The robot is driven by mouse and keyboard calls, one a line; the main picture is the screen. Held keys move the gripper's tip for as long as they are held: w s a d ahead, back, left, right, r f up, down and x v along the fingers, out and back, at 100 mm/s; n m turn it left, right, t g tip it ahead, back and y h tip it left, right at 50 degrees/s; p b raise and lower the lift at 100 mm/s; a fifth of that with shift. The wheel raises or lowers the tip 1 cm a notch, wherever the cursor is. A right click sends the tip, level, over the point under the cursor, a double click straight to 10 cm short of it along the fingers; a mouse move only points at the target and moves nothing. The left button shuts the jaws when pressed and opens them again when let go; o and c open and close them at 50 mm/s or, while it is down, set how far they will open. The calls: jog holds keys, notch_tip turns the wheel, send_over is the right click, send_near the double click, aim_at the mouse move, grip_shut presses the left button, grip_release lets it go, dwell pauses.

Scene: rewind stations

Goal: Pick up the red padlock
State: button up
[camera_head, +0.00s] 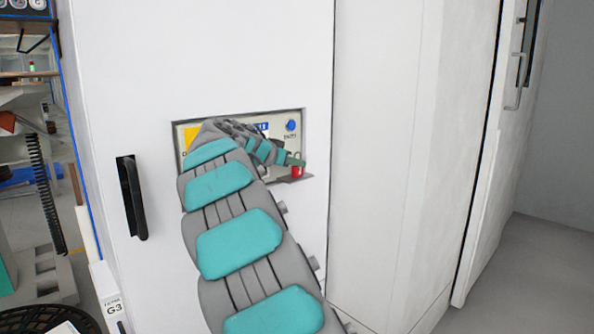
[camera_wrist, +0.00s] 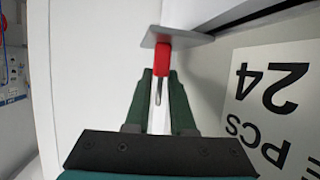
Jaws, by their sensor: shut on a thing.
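The red padlock (camera_wrist: 161,60) shows in the wrist view at the tips of my gripper (camera_wrist: 161,82), with part of its grey shackle below the red body. My gripper's dark green fingers are shut on it. The red body lies against or just under a small grey plate (camera_wrist: 190,38); I cannot tell whether they touch. In the head view the padlock (camera_head: 297,171) is a small red patch at the panel's lower right, partly hidden by my gripper (camera_head: 291,161).
A recessed control panel (camera_head: 291,140) with a blue button (camera_head: 291,125) sits in the white cabinet (camera_head: 255,60). A black door handle (camera_head: 131,197) is at its left. Shelves and a coiled spring (camera_head: 46,190) stand further left. Grey floor (camera_head: 540,270) is clear at right.

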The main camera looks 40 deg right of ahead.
grip_shut()
